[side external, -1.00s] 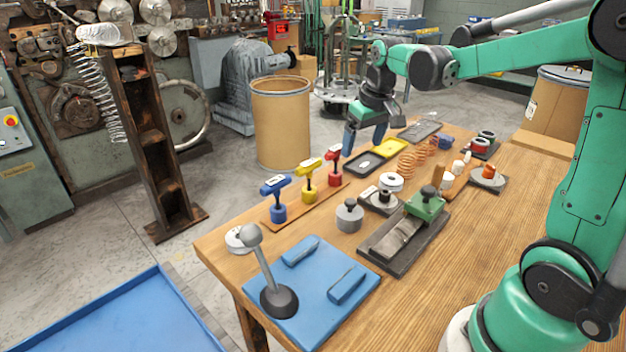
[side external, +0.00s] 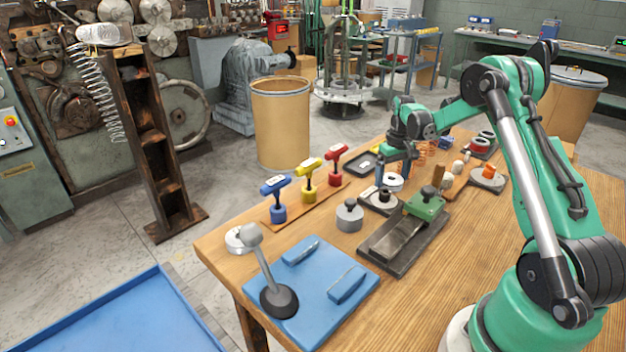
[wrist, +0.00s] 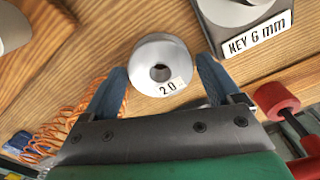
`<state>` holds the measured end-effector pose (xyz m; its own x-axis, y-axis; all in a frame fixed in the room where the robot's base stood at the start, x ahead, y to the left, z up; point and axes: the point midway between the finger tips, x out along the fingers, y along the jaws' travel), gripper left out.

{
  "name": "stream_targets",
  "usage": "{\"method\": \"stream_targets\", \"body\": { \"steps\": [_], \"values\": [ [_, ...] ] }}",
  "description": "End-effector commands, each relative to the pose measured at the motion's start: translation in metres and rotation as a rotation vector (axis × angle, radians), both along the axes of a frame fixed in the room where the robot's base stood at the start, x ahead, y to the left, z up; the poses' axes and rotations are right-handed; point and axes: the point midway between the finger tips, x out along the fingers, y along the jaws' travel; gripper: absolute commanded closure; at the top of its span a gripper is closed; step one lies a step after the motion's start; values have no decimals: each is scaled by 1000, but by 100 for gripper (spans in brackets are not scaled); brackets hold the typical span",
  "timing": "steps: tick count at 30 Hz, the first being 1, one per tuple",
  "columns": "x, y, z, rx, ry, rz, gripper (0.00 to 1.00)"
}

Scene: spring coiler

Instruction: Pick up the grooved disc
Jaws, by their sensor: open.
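My gripper (wrist: 161,76) is open and empty. Its two blue fingers reach toward either side of the disc in the wrist view, with visible space between each finger and the rim. The side view shows the gripper (side external: 392,172) low over the disc; the exact height is unclear.
A block labelled "KEY 6 mm" (wrist: 262,35) stands close beside the disc. A green-topped fixture (side external: 425,208), a grey knobbed weight (side external: 349,216), colored T-handled tools (side external: 309,182) and copper springs (wrist: 62,130) are nearby.

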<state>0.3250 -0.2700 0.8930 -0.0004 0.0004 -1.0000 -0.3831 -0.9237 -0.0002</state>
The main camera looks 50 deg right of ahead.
Motion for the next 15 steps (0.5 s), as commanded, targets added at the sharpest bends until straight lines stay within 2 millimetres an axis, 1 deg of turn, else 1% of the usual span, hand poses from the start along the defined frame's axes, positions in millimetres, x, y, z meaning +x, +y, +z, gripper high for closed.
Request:
{"method": "stream_targets", "body": {
  "steps": [7,8,9,11,12,14,15],
  "values": [
    [0,0,-2,0,0,0,16],
    [0,0,-1,0,0,0,22],
    [0,0,-1,0,0,0,33],
    [0,0,-1,0,-1,0,50],
    [0,0,-1,0,-1,0,62],
    [0,0,-1,0,-1,0,79],
    [0,0,-1,0,-1,0,90]
  ]
}}
